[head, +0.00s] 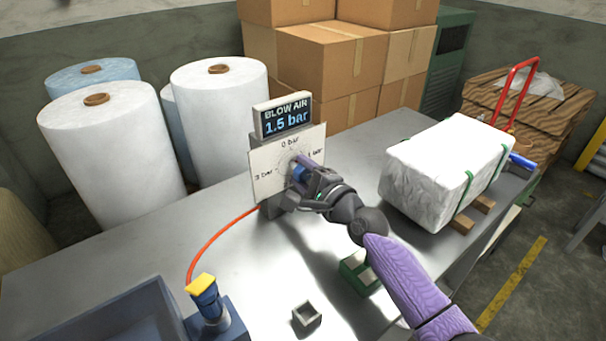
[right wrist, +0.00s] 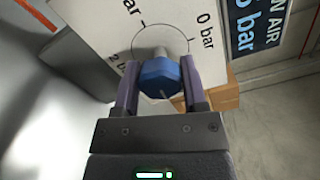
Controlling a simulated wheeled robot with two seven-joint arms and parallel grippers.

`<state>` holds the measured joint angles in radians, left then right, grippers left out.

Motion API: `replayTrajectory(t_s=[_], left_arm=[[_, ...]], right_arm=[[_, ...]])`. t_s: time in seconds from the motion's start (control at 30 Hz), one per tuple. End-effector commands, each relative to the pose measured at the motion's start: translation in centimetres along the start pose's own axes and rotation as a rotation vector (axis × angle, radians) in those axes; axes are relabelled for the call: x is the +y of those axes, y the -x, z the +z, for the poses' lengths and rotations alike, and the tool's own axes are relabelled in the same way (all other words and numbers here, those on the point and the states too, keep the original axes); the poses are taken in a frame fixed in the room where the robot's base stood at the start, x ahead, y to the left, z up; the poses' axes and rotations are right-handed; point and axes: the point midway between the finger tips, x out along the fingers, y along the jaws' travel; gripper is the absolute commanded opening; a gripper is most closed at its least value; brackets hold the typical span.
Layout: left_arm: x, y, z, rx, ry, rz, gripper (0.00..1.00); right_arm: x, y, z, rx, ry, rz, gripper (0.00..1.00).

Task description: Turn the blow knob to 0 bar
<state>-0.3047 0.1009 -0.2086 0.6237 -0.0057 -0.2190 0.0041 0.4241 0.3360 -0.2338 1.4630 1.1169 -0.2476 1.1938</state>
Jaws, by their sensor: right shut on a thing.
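The blue blow knob (right wrist: 160,80) sits on a white dial plate (head: 262,178) with bar marks around it; 0 bar is at the top of the plate in the head view. My right gripper (right wrist: 160,92) is shut on the knob, one finger on each side. In the head view the right gripper (head: 303,176) covers most of the knob. The display (head: 284,116) above the plate reads "BLOW AIR 1.5 bar". My left gripper is not in view.
A wrapped white block (head: 440,170) lies on wooden strips to the right on the metal table (head: 150,250). A red hose (head: 215,238) runs from the dial stand. A yellow-topped device (head: 203,290), a blue bin (head: 120,325) and a small square holder (head: 306,318) stand in front.

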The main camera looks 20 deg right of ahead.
Motion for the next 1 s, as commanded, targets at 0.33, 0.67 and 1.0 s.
replayTrajectory(t_s=[0.33, 0.67, 1.0], left_arm=[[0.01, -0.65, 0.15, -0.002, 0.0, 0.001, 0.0], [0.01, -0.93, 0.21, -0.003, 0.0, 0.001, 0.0], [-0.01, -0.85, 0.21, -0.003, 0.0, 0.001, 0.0]], right_arm=[[0.26, 0.01, -0.05, -0.001, 0.328, 0.004, 0.0], [0.23, 0.02, -0.07, -0.001, 0.642, 0.004, 0.0], [0.25, 0.02, -0.07, -0.002, 0.964, 0.005, 0.0]])
